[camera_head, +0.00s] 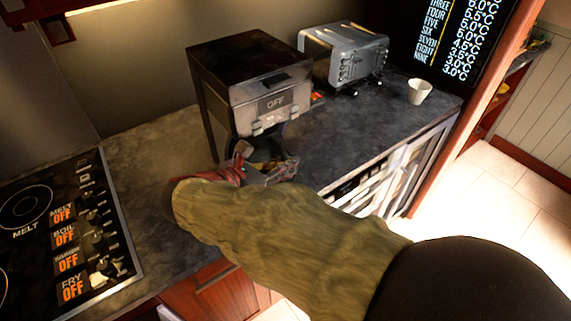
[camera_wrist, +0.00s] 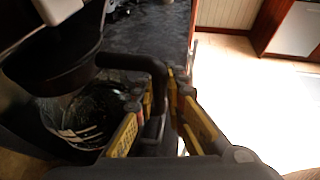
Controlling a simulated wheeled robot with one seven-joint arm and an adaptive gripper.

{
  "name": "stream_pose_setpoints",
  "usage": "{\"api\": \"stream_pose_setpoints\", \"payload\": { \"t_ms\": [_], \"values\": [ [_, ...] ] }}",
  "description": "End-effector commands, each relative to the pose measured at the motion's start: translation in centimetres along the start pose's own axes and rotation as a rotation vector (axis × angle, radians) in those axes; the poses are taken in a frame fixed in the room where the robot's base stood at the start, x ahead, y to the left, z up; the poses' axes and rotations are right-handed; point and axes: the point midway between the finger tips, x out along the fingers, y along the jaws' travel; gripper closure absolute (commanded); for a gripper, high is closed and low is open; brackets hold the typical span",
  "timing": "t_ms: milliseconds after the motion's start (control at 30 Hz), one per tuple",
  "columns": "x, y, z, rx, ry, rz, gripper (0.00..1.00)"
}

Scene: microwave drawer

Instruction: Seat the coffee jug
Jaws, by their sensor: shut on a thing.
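In the wrist view, my gripper (camera_wrist: 162,110) is shut on the black handle (camera_wrist: 135,63) of the coffee jug, with yellow-padded fingers on both sides. The jug's clear glass body (camera_wrist: 78,118) is left of the fingers, below a dark round part (camera_wrist: 50,65). In the head view my gripper and sleeve hide most of the jug. I cannot tell whether its base touches the coffee maker.
A silver toaster (camera_head: 345,55) stands behind and right of the coffee maker. A white cup (camera_head: 419,91) is near the counter's right end. A stove top (camera_head: 75,225) with labelled knobs lies left. Bare counter (camera_head: 160,150) lies between stove and coffee maker.

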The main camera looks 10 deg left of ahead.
Motion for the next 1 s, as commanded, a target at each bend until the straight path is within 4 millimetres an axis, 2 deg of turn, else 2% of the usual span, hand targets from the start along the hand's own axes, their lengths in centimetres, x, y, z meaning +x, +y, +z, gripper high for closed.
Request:
{"api": "stream_pose_setpoints", "payload": {
  "t_ms": [400, 700, 867, 1000],
  "values": [
    [0.0, 0.0, 0.0, -0.001, 0.000, 0.000, 0.66],
    [-0.1, 0.0, -0.1, -0.002, 0.001, 0.000, 0.66],
    [-1.7, 0.1, -0.1, -0.001, 0.000, 0.002, 0.66],
    [-4.5, 0.2, -0.1, 0.000, 0.001, 0.005, 0.66]
  ]
}}
